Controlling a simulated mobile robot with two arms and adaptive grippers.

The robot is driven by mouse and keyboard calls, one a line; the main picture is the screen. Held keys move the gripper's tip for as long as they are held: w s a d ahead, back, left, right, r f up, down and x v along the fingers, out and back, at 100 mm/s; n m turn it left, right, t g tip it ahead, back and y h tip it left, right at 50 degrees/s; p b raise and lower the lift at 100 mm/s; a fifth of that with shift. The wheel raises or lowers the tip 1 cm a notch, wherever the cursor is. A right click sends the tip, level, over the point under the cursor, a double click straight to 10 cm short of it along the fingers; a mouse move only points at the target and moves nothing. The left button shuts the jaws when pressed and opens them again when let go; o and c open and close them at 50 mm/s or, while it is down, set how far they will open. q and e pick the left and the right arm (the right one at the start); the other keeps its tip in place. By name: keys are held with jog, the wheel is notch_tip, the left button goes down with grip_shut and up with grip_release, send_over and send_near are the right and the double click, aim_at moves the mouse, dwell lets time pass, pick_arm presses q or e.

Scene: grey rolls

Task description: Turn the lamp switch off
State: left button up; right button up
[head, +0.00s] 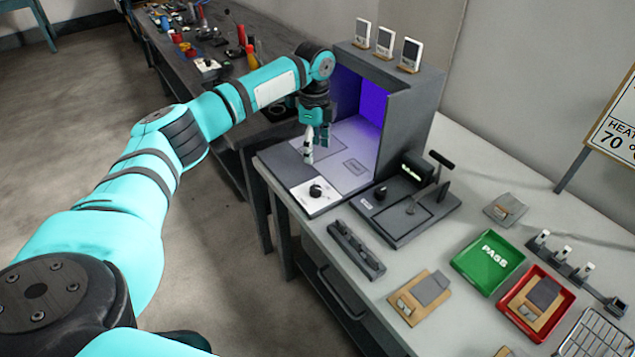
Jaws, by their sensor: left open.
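A grey booth (400,105) on the bench glows violet inside. A white plate with a black rotary knob (316,191), which looks like the lamp switch, sits at the booth's front edge. My left gripper (316,152) is open and empty, pointing down above the booth's floor. It is above and behind the knob in the picture, apart from it. The knob is in clear view, but I cannot read its setting. My right gripper is not in view.
A black device with a lever (410,200) stands right of the knob. A green PASS tray (489,262) and a red tray (565,312) lie further right. Several small displays (385,42) stand on the booth. A dark cluttered bench (190,60) is behind my left arm.

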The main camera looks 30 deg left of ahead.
pick_arm(q)
send_near(316, 188)
notch_tip(316, 188, down, 6)
jog(key=shift+f+p, duration=0.15)
jog(key=shift+p, duration=0.45)
jog(key=shift+f, duration=1.45)
jog(key=c, duration=0.9)
jog(key=shift+c, duration=1.2)
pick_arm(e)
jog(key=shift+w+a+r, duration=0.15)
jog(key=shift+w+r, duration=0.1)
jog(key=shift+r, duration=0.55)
